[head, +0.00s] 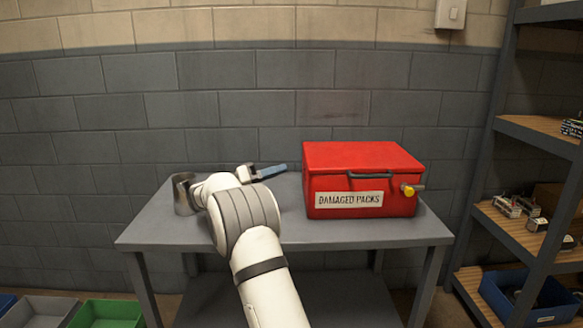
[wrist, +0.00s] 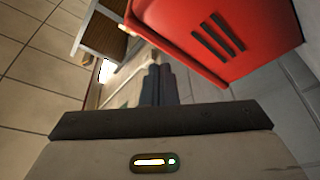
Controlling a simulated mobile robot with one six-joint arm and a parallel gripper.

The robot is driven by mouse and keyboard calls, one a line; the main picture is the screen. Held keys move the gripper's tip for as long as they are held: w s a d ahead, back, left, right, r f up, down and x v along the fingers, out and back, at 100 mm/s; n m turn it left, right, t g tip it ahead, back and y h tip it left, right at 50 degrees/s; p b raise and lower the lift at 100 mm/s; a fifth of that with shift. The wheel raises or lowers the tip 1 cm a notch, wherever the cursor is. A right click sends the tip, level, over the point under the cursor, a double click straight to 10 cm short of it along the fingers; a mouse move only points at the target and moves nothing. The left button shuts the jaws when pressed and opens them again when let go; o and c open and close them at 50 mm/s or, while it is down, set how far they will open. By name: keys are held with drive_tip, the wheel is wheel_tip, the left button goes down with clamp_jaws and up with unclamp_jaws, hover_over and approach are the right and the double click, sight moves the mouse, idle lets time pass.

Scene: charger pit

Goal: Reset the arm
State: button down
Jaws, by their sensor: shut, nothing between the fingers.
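My arm reaches in from the bottom of the head view over a grey metal table (head: 286,236). My gripper (head: 276,171) is above the table's back part, pointing right toward a red box, with a gap between them. In the wrist view the dark fingers (wrist: 158,72) lie side by side, shut, with nothing seen between them. The red box (head: 362,158) stands on the table's right half with its lid down. It has a "DAMAGED PACKS" label, a dark handle and a yellow latch piece. Its vented side shows in the wrist view (wrist: 222,35).
A grey metal can-like thing (head: 184,197) stands at the table's left, close to my arm. A shelf unit (head: 540,130) with small parts and a blue bin (head: 530,296) is at the right. A green bin (head: 108,312) is on the floor at left. A block wall is behind.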

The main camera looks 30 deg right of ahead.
drive_tip(key=w+a, duration=0.2)
drive_tip(key=a, duration=0.2)
drive_tip(key=s+r+n+t+y+p, duration=0.3)
drive_tip(key=s+r+n+y+p, duration=0.4)
drive_tip(key=s+r+p, duration=0.65)
drive_tip(key=s+a+r+n+t+y+p, duration=0.2)
drive_tip(key=s+a+r+y+p, duration=0.2)
drive_tip(key=s+p, duration=0.8)
drive_tip(key=s+a+r+n+t+y+p, duration=0.2)
drive_tip(key=s+a+r+y+p, duration=0.3)
drive_tip(key=s+a+y+p, duration=0.4)
drive_tip(key=s+a+p, duration=0.2)
drive_tip(key=s+a, duration=0.1)
drive_tip(key=a, duration=0.1)
drive_tip(key=shift+s+a+n+p, duration=0.15)
drive_tip(key=shift+s+n+p, duration=0.1)
drive_tip(key=shift+n+p, duration=0.1)
drive_tip(key=shift+r, duration=0.1)
